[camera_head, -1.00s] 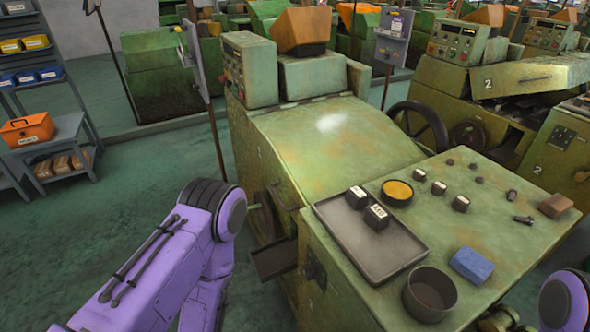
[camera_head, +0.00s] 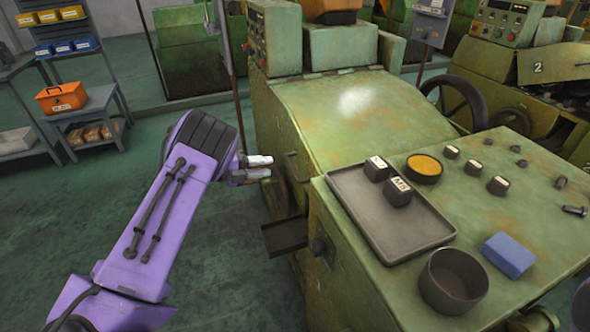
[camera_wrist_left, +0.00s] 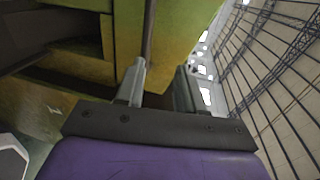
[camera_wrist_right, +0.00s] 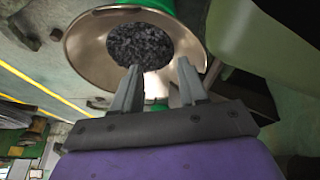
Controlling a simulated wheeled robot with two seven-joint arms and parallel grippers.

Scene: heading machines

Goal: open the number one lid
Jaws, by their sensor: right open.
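The large green sloped lid (camera_head: 365,120) of the nearest machine is down and closed in the head view; no number shows on it. A thin handle (camera_head: 293,168) sits on the machine's left side below the lid. My left gripper (camera_head: 261,167) is just left of this handle, apart from it, with its two fingers separated and empty. In the left wrist view the fingers (camera_wrist_left: 158,90) are apart, and a thin dark rod shows beyond them. My right gripper (camera_wrist_right: 158,88) is open and empty, pointing toward a metal container with dark grainy contents (camera_wrist_right: 140,45).
A bench top right of the lid holds a tray (camera_head: 405,235) with two dark blocks, a yellow-filled dish (camera_head: 424,168), a dark bowl (camera_head: 453,281) and a blue block (camera_head: 508,254). A handwheel (camera_head: 462,100) stands behind. Another machine is marked 2 (camera_head: 538,68).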

